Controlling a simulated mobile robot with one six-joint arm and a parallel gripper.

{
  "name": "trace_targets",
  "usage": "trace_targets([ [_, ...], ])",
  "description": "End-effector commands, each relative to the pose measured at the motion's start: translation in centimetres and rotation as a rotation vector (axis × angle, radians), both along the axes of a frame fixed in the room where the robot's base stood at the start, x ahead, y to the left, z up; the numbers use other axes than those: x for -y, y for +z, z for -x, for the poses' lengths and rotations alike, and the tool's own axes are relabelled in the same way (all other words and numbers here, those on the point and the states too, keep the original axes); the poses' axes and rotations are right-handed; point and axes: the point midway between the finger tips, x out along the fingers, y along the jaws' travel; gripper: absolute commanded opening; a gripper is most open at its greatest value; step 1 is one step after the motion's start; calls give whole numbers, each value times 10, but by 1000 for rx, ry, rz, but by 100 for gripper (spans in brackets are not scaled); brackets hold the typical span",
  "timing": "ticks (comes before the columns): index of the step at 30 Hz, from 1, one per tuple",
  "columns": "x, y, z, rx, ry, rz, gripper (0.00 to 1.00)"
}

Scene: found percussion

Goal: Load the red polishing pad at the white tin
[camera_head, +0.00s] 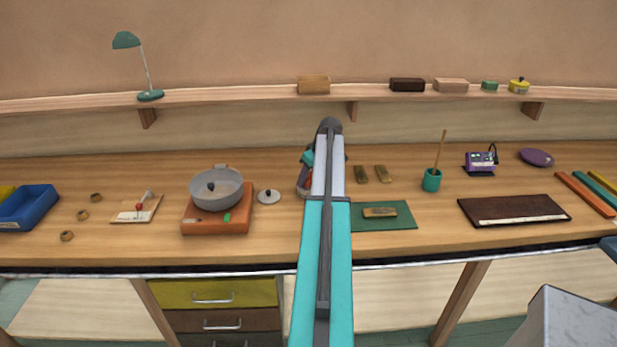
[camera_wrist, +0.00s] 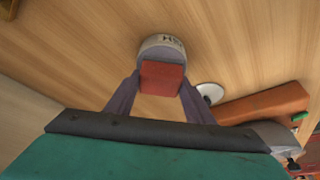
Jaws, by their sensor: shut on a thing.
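The red polishing pad (camera_wrist: 161,79) is a small red block between the two grey-purple fingers of my gripper (camera_wrist: 160,84) in the wrist view. My gripper is shut on it. In the head view my arm hides most of the gripper and tin; a sliver of the tin (camera_head: 302,191) shows left of the arm.
A green mat (camera_head: 398,222) bearing a brass-coloured block (camera_head: 380,212) lies right of my arm. A teal cup (camera_head: 431,181) stands farther right.

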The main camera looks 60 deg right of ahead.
Motion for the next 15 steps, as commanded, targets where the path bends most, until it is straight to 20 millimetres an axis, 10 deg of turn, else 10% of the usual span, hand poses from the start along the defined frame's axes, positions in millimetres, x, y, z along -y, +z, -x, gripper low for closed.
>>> trace_targets([
  [15, 0, 25, 0, -1, 0, -1, 30],
])
